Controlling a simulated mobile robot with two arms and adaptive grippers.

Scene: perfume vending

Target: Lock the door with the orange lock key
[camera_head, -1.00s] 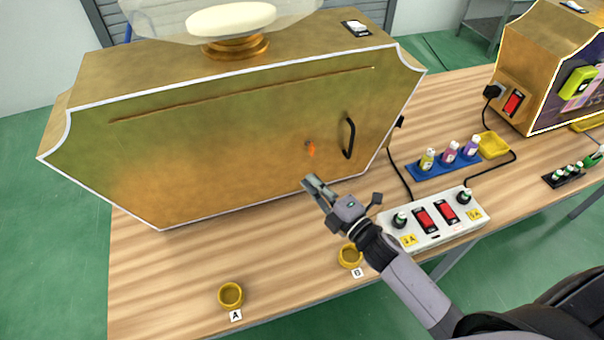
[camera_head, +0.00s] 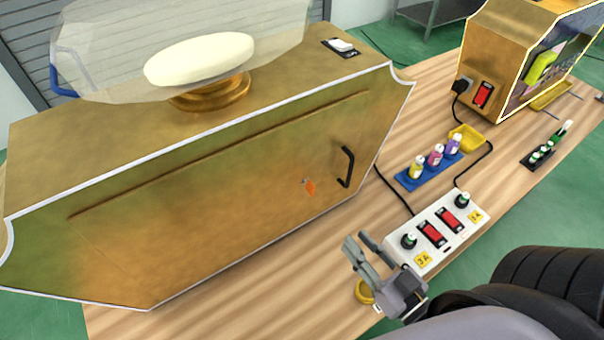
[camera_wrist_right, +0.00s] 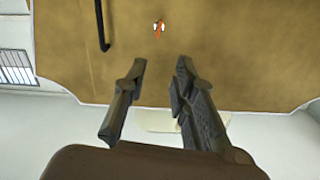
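The orange lock key (camera_head: 310,187) sits in the front of the golden machine door (camera_head: 240,220), left of the black door handle (camera_head: 346,167). The key also shows small near the top of the right wrist view (camera_wrist_right: 158,26), with the handle (camera_wrist_right: 103,25) to its left. My right gripper (camera_head: 359,245) is open and empty, apart from the key, below and to the right of it in the head view. In the right wrist view its two fingers (camera_wrist_right: 160,76) stand apart with a gap between them. My left gripper is not in view.
A white switch box (camera_head: 436,232) with red switches stands right of my right gripper. A blue tray (camera_head: 405,181) with small bottles and a yellow dish (camera_head: 466,138) are behind it. A yellow cup (camera_head: 364,291) is partly hidden by my gripper. A second golden machine (camera_head: 490,60) stands at the back right.

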